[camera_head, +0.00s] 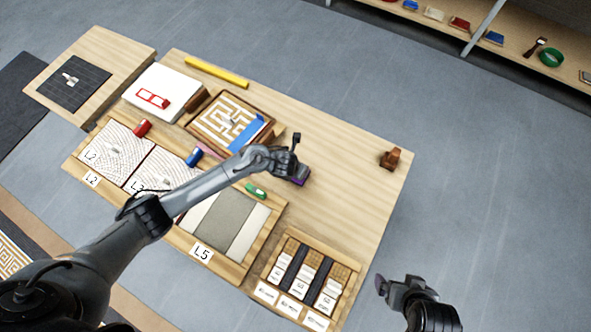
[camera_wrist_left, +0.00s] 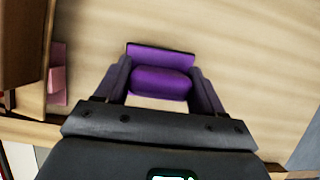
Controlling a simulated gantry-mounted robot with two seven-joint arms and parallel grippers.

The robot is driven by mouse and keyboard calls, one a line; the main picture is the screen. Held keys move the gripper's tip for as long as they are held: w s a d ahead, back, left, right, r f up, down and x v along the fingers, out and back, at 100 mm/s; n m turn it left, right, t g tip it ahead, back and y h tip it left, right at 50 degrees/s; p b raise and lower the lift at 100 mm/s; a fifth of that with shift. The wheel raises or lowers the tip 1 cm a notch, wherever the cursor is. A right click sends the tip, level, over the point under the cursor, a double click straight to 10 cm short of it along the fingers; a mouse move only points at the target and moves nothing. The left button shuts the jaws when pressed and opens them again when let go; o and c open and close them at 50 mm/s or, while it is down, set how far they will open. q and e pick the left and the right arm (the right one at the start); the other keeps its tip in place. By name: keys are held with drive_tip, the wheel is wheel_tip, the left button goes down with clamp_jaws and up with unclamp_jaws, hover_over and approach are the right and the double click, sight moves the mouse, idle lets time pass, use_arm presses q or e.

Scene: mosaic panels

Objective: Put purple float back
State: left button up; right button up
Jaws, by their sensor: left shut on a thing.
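The purple float (camera_head: 300,175) is at the end of my left arm, above the bare middle of the wooden table. In the left wrist view the purple float (camera_wrist_left: 160,80) sits between the two fingers of my left gripper (camera_wrist_left: 165,95), which is shut on it. In the head view my left gripper (camera_head: 293,160) partly hides the float. I cannot tell whether the float touches the table. My right gripper (camera_head: 392,286) is off the table's right edge, apart from everything; its jaw gap is unclear.
Red (camera_head: 142,128), blue (camera_head: 194,157) and green (camera_head: 256,190) floats rest by the panels. A brown block (camera_head: 390,158) stands at the right.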

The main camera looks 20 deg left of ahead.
use_arm(q)
drive_tip(key=shift+f, duration=0.9)
drive_tip(key=shift+r, duration=0.1)
use_arm(e)
drive_tip(key=shift+f, duration=0.45)
use_arm(q)
drive_tip(key=o, duration=0.9)
drive_tip(key=shift+f, duration=0.2)
drive_tip(key=shift+o, duration=0.2)
use_arm(e)
drive_tip(key=shift+a+f, duration=0.1)
drive_tip(key=shift+a, duration=0.05)
